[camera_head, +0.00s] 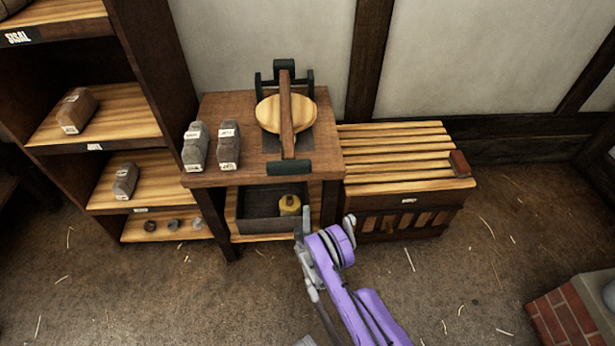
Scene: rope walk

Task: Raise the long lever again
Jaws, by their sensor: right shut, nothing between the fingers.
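The long lever (286,118) is a brown wooden bar on the small wooden table (215,179). It lies across a round pale wooden disc (267,112), running from a dark green frame (262,83) at the back to a dark green grip (289,168) at the table's front edge. It looks lowered, though its exact tilt is hard to tell from above. My right gripper (299,226) is shut and empty, in front of the table and below the grip in the picture, apart from the lever. Its purple arm comes in from the bottom. My left gripper is out of view.
Two grey-brown labelled blocks (195,147) stand at the table's left. A dark tray (262,222) and a yellow item (289,204) sit on its lower shelf. A slatted chest (395,165) adjoins on the right, shelves (98,115) on the left. Floor in front is mostly clear.

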